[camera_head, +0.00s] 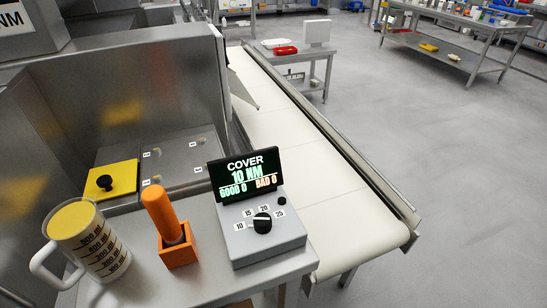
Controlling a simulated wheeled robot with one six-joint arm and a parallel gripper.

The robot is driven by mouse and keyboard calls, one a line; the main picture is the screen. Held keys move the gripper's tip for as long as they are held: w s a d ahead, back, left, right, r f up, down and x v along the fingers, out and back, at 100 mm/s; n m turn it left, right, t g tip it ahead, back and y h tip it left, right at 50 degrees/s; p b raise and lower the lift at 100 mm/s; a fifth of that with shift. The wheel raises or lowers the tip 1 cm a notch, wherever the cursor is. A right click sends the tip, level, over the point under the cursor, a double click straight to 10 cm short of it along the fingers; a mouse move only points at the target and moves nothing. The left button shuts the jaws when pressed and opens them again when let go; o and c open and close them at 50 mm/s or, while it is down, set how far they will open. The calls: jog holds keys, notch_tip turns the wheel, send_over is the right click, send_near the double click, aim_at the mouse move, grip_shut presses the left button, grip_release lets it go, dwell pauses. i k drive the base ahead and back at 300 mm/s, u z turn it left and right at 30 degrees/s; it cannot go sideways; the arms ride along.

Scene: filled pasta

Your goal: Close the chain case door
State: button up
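No part is clearly marked as the chain case door. A tall steel panel (165,85) stands upright at the left, behind a low steel plate (182,160) with small numbered labels and round spots. It may be the door standing open, but I cannot tell for sure. A yellow square plate (108,184) with a black knob (105,183) lies beside the numbered plate, on its left. Another steel wall (30,130) rises at the far left. My gripper is not in view.
In front, a steel table (205,285) holds a white measuring jug (95,250), an orange-handled tool (162,215) in an orange holder (178,250), and a dial box (260,235) reading "COVER 10 NM". A white conveyor (300,140) runs behind. Open floor (440,150) lies right.

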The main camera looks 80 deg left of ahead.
aim_at(32, 182)
jog(key=i, duration=0.9)
jog(key=u, duration=4.35)
